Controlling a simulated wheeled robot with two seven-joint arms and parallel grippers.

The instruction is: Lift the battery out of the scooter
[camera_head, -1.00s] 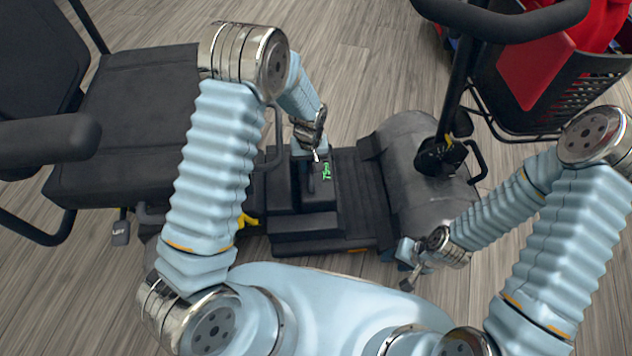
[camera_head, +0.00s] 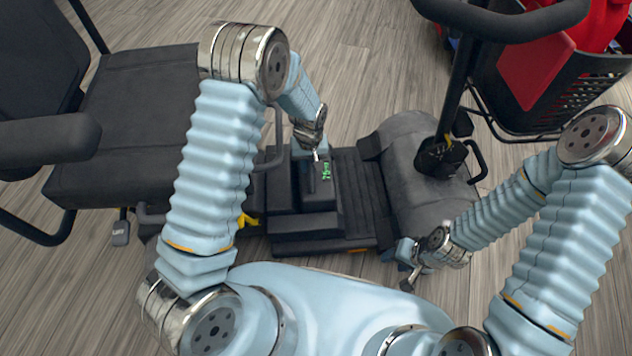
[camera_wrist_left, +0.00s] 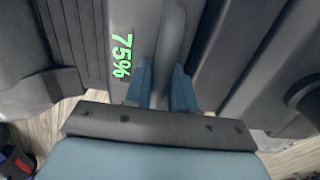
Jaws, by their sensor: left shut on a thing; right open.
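The battery (camera_head: 301,192) is a dark block with a green charge readout, seated on the scooter's deck between the seat and the front cowl. In the left wrist view the battery (camera_wrist_left: 136,25) shows "75%" in green beside its raised handle (camera_wrist_left: 171,45). My left gripper (camera_head: 315,156) reaches down onto the battery from above, and its blue fingers (camera_wrist_left: 162,84) are shut around the handle. The scooter (camera_head: 408,165) stands upright on the floor. My right gripper (camera_head: 405,270) is open and empty, near the scooter's front right side.
The scooter's black seat (camera_head: 135,100) and armrest (camera_head: 45,138) are at left. The steering column (camera_head: 458,85) and a black basket (camera_head: 560,95) with red contents stand at right. Open wood floor (camera_head: 345,60) lies behind the scooter.

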